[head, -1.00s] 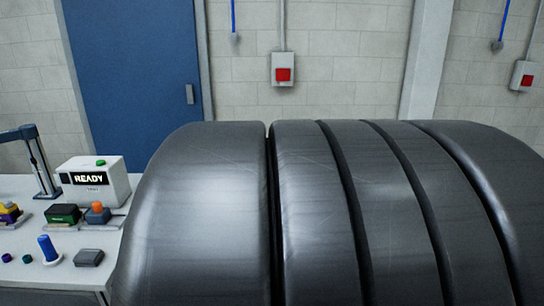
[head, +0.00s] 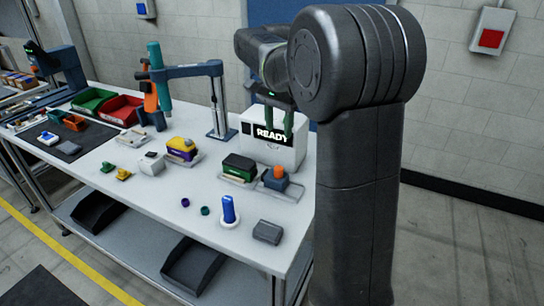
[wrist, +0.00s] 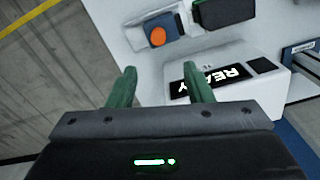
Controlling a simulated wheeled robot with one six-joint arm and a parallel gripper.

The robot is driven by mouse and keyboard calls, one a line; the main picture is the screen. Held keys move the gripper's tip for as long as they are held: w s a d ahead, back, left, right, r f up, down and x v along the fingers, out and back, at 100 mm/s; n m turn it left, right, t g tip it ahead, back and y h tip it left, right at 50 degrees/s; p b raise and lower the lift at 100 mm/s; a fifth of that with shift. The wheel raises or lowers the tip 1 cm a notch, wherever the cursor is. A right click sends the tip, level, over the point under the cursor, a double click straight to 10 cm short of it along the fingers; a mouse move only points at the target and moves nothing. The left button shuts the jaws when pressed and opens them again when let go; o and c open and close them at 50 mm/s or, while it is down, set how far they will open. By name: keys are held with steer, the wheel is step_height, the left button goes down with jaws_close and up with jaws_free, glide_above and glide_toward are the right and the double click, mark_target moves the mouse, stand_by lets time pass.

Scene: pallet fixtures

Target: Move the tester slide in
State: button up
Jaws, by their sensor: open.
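The tester (head: 285,150) is a white box with a lit READY display, at the right end of the bench; it also shows in the wrist view (wrist: 262,80). A dark slide block (head: 274,185) with an orange knob (head: 279,172) sits on a pale rail (head: 291,193) in front of the tester. The orange knob (wrist: 158,37) shows at the top of the wrist view, beyond my fingertips. My gripper (head: 279,128) has green fingers, apart and empty, above the tester. In the wrist view my gripper (wrist: 160,72) is clear of the knob.
A green-and-black block (head: 239,165) on a tray stands left of the slide. A blue upright handle (head: 229,209) and a grey block (head: 267,232) lie nearer the bench front. A post with an arm (head: 219,105) rises behind.

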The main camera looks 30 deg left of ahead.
mark_target(278, 168)
steer(key=f, duration=1.3)
steer(key=shift+d+f, duration=0.2)
steer(key=shift+f, duration=0.05)
steer(key=shift+a, duration=0.1)
jaws_close()
